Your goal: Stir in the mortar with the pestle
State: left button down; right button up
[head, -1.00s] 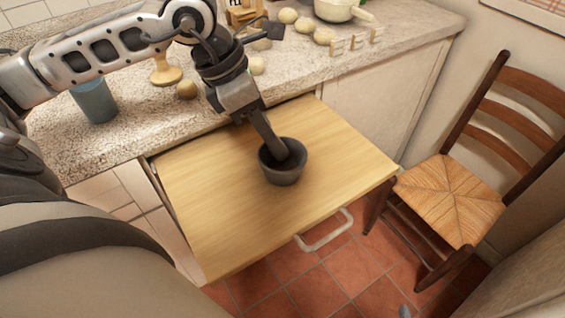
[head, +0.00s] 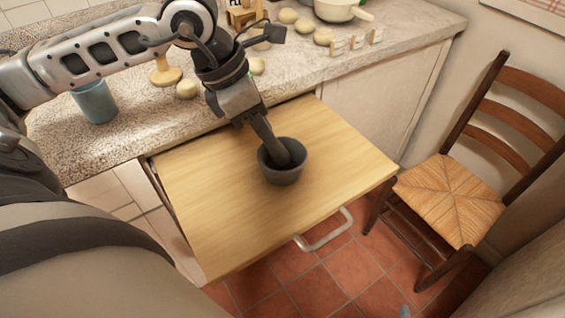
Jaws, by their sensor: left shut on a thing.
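The dark grey mortar (head: 283,177) stands upright on the pull-out wooden board. The dark pestle (head: 269,138) slants down from my left gripper, with its lower end inside the mortar's bowl. My left gripper (head: 246,112) is above and slightly left of the mortar, shut on the pestle's upper part. The pestle's tip is hidden inside the bowl. My right gripper is not in view.
The wooden board (head: 215,215) is otherwise bare, with a white handle (head: 325,232) at its front. A blue cup (head: 95,102) and several dough balls sit on the stone counter (head: 150,125). A chair (head: 450,200) stands to the right.

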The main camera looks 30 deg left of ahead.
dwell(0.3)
pick_arm(q)
notch_tip(320, 180, up, 8)
jog(key=p, duration=0.5)
jog(key=shift+p, duration=0.35)
jog(key=shift+f, duration=0.1)
